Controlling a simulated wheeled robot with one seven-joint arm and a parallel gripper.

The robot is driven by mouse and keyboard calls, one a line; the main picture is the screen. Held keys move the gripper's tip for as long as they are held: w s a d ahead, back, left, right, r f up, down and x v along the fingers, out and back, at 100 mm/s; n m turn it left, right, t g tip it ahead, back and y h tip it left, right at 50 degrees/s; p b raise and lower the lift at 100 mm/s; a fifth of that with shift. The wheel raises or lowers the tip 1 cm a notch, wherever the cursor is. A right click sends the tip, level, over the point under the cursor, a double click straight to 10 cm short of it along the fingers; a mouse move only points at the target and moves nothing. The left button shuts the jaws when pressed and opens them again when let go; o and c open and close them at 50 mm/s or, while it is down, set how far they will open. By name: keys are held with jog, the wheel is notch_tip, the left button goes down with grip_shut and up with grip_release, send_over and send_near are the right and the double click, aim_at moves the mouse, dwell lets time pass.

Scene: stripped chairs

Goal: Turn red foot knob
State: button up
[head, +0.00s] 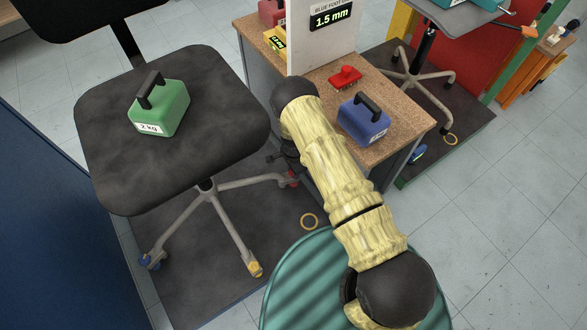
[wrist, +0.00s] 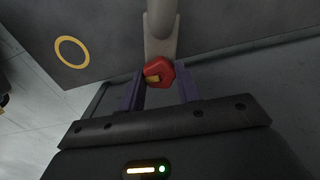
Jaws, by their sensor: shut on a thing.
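The red foot knob (wrist: 158,72) sits at the end of a pale chair leg (wrist: 161,30) in the wrist view. It has several flat sides and a yellow mark on its face. My gripper (wrist: 160,76) is shut on it, one purple finger at each side. The same chair base has a blue foot (head: 150,261) at the left and a yellow foot (head: 255,268) in front.
The chair seat (head: 190,155) carries a green 2 kg weight (head: 160,107). A bench (head: 405,140) close to my arm holds a blue weight (head: 364,120), a red brush-like object (head: 345,77) and a panel reading 1.5 mm (head: 331,18). A yellow ring (head: 309,222) lies on the dark mat.

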jog(key=shift+a+m, duration=0.1)
jog(key=shift+m, duration=0.5)
jog(key=o, duration=1)
jog(key=shift+r, duration=0.1)
notch_tip(320, 180, up, 17)
jog(key=p, duration=0.6)
jog(key=shift+r, duration=0.1)
